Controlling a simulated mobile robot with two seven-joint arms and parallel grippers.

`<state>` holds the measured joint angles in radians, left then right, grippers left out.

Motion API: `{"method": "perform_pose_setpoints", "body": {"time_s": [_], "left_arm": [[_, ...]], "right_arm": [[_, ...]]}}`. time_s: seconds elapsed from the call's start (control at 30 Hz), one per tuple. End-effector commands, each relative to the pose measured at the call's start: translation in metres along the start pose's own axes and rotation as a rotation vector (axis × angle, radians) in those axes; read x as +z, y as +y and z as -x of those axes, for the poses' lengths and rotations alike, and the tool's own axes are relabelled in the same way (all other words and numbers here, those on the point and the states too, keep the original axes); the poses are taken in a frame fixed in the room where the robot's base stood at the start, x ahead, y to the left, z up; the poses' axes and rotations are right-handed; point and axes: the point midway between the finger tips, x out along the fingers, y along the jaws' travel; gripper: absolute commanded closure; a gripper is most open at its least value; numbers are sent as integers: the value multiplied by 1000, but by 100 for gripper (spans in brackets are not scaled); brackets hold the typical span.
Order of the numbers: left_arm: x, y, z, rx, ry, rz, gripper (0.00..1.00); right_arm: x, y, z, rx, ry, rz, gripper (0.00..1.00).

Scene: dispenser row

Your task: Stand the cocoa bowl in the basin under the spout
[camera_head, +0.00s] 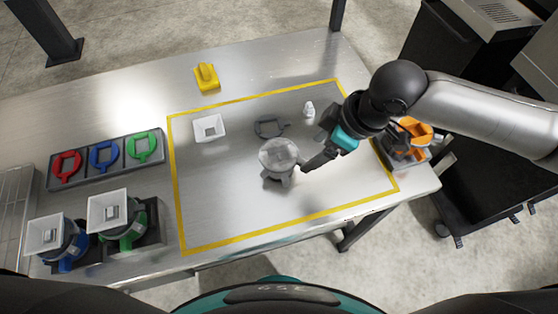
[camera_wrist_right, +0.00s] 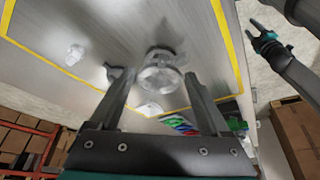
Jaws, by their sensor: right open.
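A grey round vessel with a pale, glassy top (camera_head: 279,156) stands on the table inside the yellow outline. I cannot tell whether it is the cocoa bowl. My right gripper (camera_head: 305,165) is open beside its right side. In the right wrist view the vessel (camera_wrist_right: 161,78) shows beyond and between the two fingers, and nothing is held. Two dispensers with white square hoppers, one blue-bodied (camera_head: 60,243) and one green-bodied (camera_head: 122,224), stand at the lower left; their spouts and basins are hidden from above. My left gripper (camera_wrist_right: 262,38) shows small in the right wrist view, away from the vessel.
Inside the outline are a white square dish (camera_head: 209,128), a dark ring with a handle (camera_head: 270,128) and a small white bottle (camera_head: 309,110). A yellow block (camera_head: 207,79) stands behind. A rack (camera_head: 84,162) holds red, blue and green handled rings. Orange pieces (camera_head: 413,131) lie at right.

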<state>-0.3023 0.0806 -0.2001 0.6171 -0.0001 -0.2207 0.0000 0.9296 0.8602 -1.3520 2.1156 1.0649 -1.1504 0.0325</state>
Motion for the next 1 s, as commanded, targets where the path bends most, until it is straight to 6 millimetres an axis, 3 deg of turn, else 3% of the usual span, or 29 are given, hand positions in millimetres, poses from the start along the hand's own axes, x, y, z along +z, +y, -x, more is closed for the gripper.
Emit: {"method": "perform_pose_setpoints", "body": {"time_s": [0.3,0.63,1.0], "left_arm": [[-1,0,-6,0,3,-1,50],[-3,0,-6,0,6,-1,50],[-4,0,-6,0,8,0,50]], "right_arm": [[-6,-4,-44,-2,-1,0,19],[-6,-4,-50,0,-1,1,21],[-6,-4,-49,-1,-1,1,62]]}}
